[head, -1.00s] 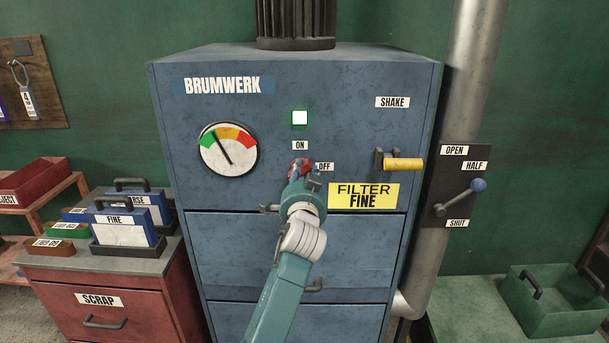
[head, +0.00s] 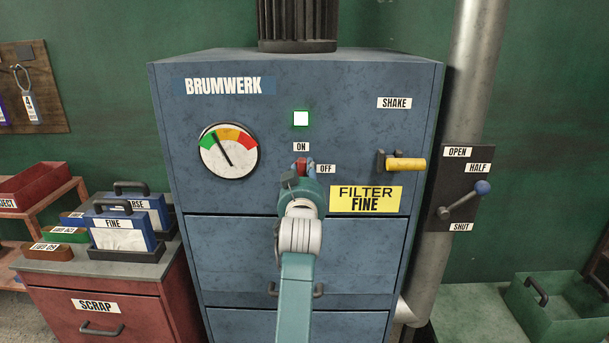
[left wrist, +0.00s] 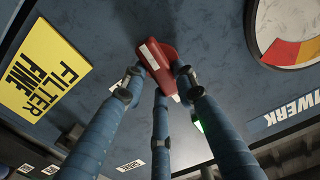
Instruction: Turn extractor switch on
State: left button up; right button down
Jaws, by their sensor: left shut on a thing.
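The red extractor switch (head: 301,164) sits on the blue BRUMWERK cabinet, below the ON label (head: 301,146) and left of the OFF label (head: 325,169). It points about straight up toward ON. My left gripper (head: 300,178) is at the switch and hides its lower part. In the left wrist view, its three fingers (left wrist: 158,84) close around the red switch (left wrist: 158,62), which has a pale mark. A lamp (head: 300,118) above the ON label shows white with a green rim. My right gripper is not in view.
A yellow shake handle (head: 405,164) and a blue-knobbed lever (head: 482,188) are to the right. Filter boxes (head: 120,234) stand on the red cabinet at left.

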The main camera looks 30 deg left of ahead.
pick_arm(q)
jog(key=shift+n, duration=0.7)
jog(key=shift+r, duration=0.1)
jog(key=o, duration=1.2)
jog(key=shift+c, duration=0.2)
notch_tip(320, 180, up, 10)
jog(key=shift+f, duration=0.1)
